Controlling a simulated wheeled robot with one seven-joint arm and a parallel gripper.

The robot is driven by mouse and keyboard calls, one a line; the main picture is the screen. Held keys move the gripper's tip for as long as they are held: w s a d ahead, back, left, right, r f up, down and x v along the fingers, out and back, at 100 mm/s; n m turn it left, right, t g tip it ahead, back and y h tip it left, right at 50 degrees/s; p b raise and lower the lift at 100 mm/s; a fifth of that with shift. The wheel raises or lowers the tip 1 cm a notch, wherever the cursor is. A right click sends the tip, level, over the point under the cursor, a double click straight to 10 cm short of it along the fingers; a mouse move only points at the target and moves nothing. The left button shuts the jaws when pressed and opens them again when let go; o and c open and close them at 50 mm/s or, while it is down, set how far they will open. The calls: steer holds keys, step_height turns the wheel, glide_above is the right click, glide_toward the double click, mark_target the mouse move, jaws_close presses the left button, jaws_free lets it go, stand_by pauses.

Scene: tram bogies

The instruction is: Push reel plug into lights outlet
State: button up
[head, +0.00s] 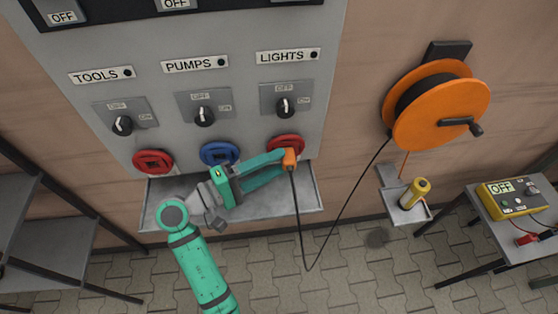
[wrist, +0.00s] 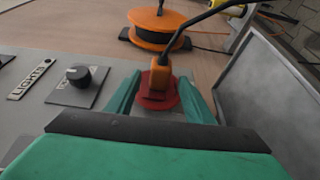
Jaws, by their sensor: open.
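The orange reel plug (head: 290,158) is at the red lights outlet (head: 285,142), below the LIGHTS label (head: 287,56). In the wrist view the plug (wrist: 160,76) stands against the red outlet (wrist: 158,98), its black cable leaving from its outer end. How deep it sits cannot be told. My gripper (head: 281,164) is open. In the wrist view its green fingers (wrist: 160,98) are spread on both sides of the outlet, with gaps between them and the plug. The lights switch (head: 285,106) is above the outlet.
The orange cable reel (head: 440,106) hangs on the wall to the right, and its cable sags to the plug. A grey tray (head: 310,195) juts out below the outlets. The blue pumps outlet (head: 219,153) and red tools outlet (head: 153,161) are to the left. A yellow tester (head: 514,199) stands far right.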

steer(key=v, duration=0.8)
steer(key=shift+s+a, duration=0.2)
steer(key=shift+a, duration=0.05)
